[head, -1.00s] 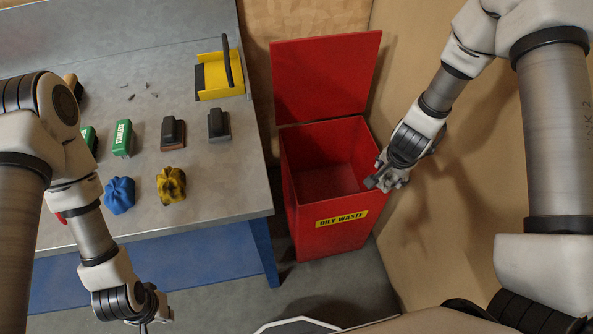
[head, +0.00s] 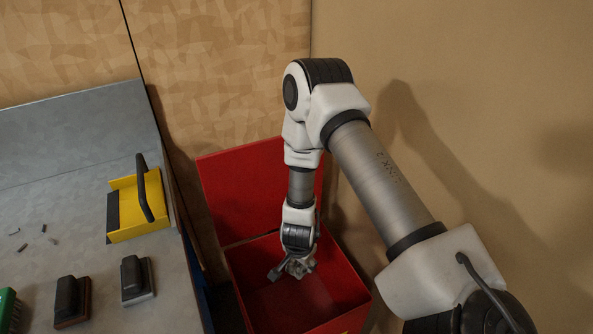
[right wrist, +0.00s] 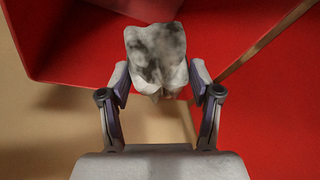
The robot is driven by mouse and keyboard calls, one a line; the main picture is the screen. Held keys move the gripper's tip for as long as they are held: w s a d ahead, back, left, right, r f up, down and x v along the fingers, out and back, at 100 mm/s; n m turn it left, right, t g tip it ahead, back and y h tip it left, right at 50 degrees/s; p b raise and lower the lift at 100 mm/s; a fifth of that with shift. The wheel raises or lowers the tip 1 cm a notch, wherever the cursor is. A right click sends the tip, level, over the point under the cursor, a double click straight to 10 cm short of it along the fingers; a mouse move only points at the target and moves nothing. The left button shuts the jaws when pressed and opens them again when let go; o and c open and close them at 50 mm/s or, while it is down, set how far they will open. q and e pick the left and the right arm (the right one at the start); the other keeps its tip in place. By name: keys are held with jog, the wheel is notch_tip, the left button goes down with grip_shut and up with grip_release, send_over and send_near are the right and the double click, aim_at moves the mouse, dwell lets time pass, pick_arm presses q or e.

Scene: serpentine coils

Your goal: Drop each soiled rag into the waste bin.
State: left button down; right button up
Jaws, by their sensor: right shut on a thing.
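A whitish rag with dark grey stains (right wrist: 157,52) is between the fingers of my right gripper (right wrist: 160,85) in the right wrist view. The gripper is shut on it. In the head view my right gripper (head: 297,268) points down over the mouth of the red waste bin (head: 352,318); the rag is hard to make out there. The bin's red lid (head: 235,190) stands open at the back. Red bin surfaces surround the rag in the right wrist view. My left gripper and any other rags are out of view.
The grey workbench (head: 60,205) is left of the bin. It holds a yellow dustpan-like tool (head: 135,215), dark-topped blocks (head: 137,280), a green block (head: 8,308) and small scraps. A tan wall (head: 480,110) stands close on the right.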

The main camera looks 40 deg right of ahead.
jog(key=shift+f, duration=0.6)
jog(key=shift+r, duration=0.2)
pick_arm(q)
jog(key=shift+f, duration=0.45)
pick_arm(e)
jog(key=o, duration=1.1)
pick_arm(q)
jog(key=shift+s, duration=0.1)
pick_arm(e)
jog(key=v, duration=1.2)
jog(key=shift+s+f, duration=0.1)
